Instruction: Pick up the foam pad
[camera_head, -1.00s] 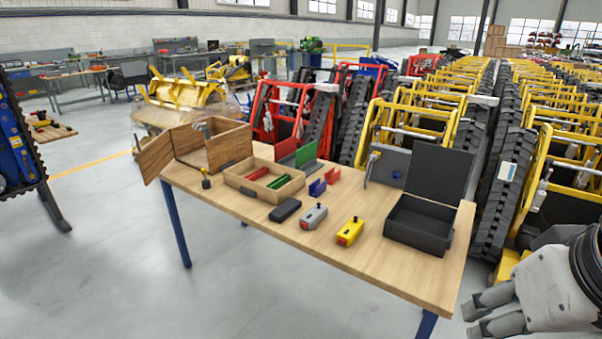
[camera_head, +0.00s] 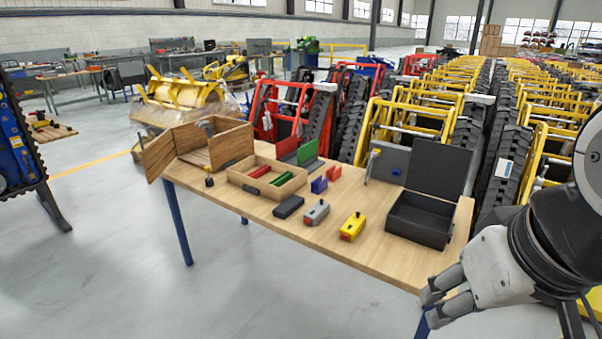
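A dark, flat, rounded block (camera_head: 288,207) lies near the front edge of the wooden table (camera_head: 330,245); it may be the foam pad, but I cannot tell its material. My gripper (camera_head: 431,307) is at the lower right, by the table's front right corner, well to the right of the dark block. Its two fingers point left with a gap between them, and nothing shows in the gap.
A grey controller (camera_head: 316,213) and a yellow one (camera_head: 353,226) lie right of the block. A wooden tray (camera_head: 240,184) is behind it. An open black case (camera_head: 419,233) stands at the right, a wooden box (camera_head: 231,146) at the left.

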